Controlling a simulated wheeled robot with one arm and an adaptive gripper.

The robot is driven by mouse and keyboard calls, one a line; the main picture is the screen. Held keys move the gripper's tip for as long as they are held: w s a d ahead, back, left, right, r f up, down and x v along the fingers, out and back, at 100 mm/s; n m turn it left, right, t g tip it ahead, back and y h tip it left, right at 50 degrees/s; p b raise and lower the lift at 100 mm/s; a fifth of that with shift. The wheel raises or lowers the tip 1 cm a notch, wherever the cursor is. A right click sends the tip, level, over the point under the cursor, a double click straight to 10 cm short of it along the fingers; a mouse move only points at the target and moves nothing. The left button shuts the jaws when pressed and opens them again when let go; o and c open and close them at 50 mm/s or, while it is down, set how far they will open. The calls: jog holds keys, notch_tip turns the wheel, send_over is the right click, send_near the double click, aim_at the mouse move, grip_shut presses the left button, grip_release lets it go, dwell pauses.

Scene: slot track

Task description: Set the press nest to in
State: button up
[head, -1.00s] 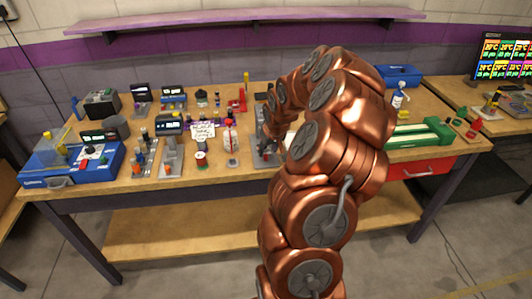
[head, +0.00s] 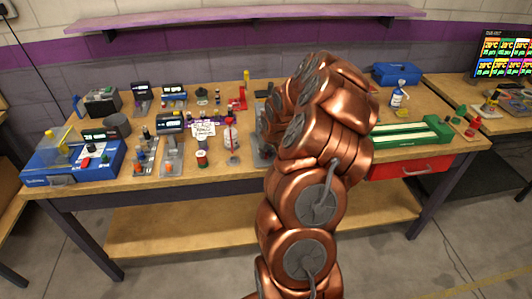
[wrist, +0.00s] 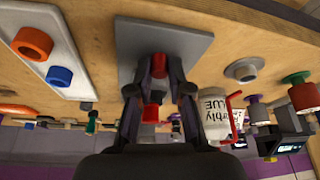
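In the wrist view a grey plate (wrist: 195,45) lies on the wooden bench, with a small red part (wrist: 157,87) at its near edge. I cannot tell for sure that this is the press nest. My gripper (wrist: 158,75) has its two dark fingers on either side of the red part, very close to it. Whether they touch it is not clear. In the head view my copper arm hides the gripper and most of this station; only a grey bit (head: 262,155) shows beside the arm.
A white glue bottle (wrist: 214,118) stands close beside the right finger in the wrist view. A pale plate (wrist: 50,55) with orange and blue rings lies to the left. In the head view, a blue station (head: 72,160) and a green track (head: 410,133) flank the crowded bench.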

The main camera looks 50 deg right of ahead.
grip_shut()
jog(key=shift+w+d+r, duration=0.1)
jog(key=shift+w+d, duration=0.25)
jog(key=shift+w, duration=0.25)
jog(key=shift+w+d+p, duration=0.35)
jog(key=shift+w+d, duration=0.5)
jog(key=shift+w, duration=0.25)
jog(key=shift+w+d, duration=0.1)
jog(key=o, duration=0.6)
grip_release()
jog(key=shift+c, duration=0.2)
